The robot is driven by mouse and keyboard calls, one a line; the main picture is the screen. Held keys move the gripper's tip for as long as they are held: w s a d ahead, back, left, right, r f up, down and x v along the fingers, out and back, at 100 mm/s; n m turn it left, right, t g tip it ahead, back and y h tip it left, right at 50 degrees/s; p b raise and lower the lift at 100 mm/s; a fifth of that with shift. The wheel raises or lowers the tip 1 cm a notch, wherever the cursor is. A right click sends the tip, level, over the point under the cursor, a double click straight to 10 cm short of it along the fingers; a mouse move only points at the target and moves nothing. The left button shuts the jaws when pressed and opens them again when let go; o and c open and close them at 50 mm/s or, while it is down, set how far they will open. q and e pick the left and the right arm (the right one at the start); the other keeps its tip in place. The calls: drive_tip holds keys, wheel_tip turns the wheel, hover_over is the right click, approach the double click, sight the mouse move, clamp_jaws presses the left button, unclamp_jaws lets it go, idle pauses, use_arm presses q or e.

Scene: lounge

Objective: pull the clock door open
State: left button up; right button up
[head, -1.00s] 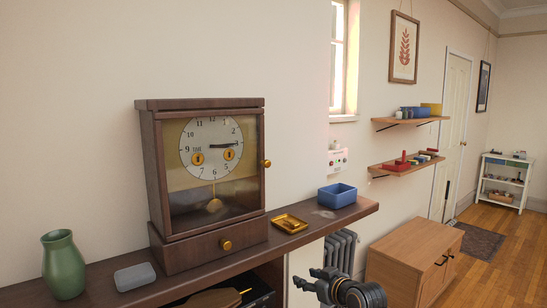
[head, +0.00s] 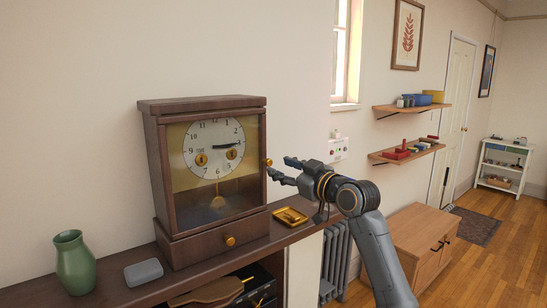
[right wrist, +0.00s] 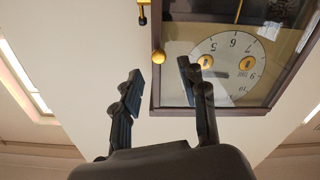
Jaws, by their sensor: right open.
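The dark wood clock (head: 160,180) stands on the shelf against the wall, with its glazed door (head: 185,190) closed. The door's small brass knob (head: 268,162) is on its right edge; it also shows in the right wrist view (right wrist: 157,57). My right gripper (head: 281,168) is open and empty, just right of the knob. In the right wrist view its fingers (right wrist: 159,72) are spread, with the knob just beyond the tips and between them. I see no contact. My left gripper is in neither view.
The dark shelf (head: 205,262) also bears a green vase (head: 75,262), a grey box (head: 143,272) and a brass tray (head: 290,216). A drawer with a brass knob (head: 229,240) is under the clock door. My right arm hides the shelf's right end.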

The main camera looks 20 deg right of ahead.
sight(270, 163)
drive_tip(key=shift+p+x, duration=0.65)
drive_tip(key=shift+x, duration=1.6)
clamp_jaws()
